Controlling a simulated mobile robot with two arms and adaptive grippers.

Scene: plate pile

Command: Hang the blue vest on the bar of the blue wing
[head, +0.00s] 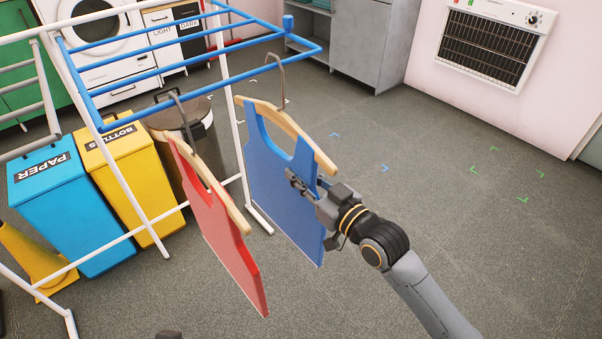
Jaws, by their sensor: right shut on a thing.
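The blue vest (275,195) is on a wooden hanger (318,148) and hangs upright, slightly turned. The hanger's metal hook (283,80) reaches up to the near bar of the blue wing (205,80); I cannot tell whether the hook is over the bar or only in front of it. My right gripper (300,186) is shut on the blue vest at its right side, below the hanger's arm.
A red vest (215,215) on a hanger hangs from the wing, left of the blue vest. White rack posts (232,100) stand behind. Blue (65,205) and yellow bins (130,170) and a round bin (195,130) are at left. The floor at right is clear.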

